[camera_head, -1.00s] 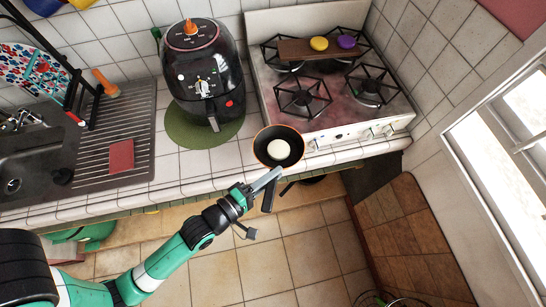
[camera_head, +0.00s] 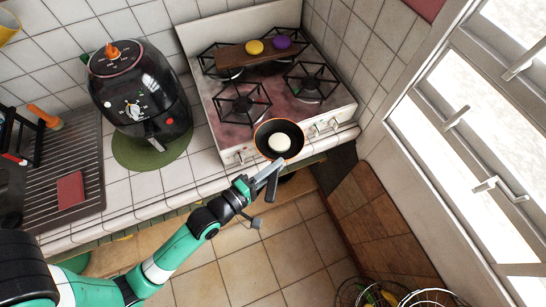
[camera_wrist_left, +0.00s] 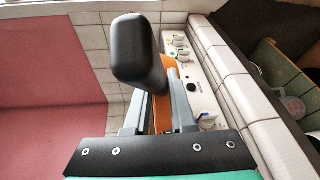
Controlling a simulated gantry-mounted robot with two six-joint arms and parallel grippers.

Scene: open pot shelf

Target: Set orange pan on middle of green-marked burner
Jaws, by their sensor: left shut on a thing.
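The orange pan (camera_head: 299,132) has an orange rim, a dark inside and a round whitish thing (camera_head: 278,142) in it. My left gripper (camera_head: 268,174) is shut on the pan's dark handle, and the pan is held at the stove's front edge, overlapping the control panel in the head view. In the left wrist view, the black handle (camera_wrist_left: 133,50) rises between my left gripper's fingers (camera_wrist_left: 160,112), with an orange part beside it. The front-left burner (camera_head: 243,106) is bare. My right gripper is not in view.
A wooden board (camera_head: 230,59) with a yellow and a purple item lies across the rear burners. The front-right burner (camera_head: 311,84) is bare. A black air fryer (camera_head: 140,100) stands left of the stove. Knobs (camera_head: 320,129) line the stove front. A window is at right.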

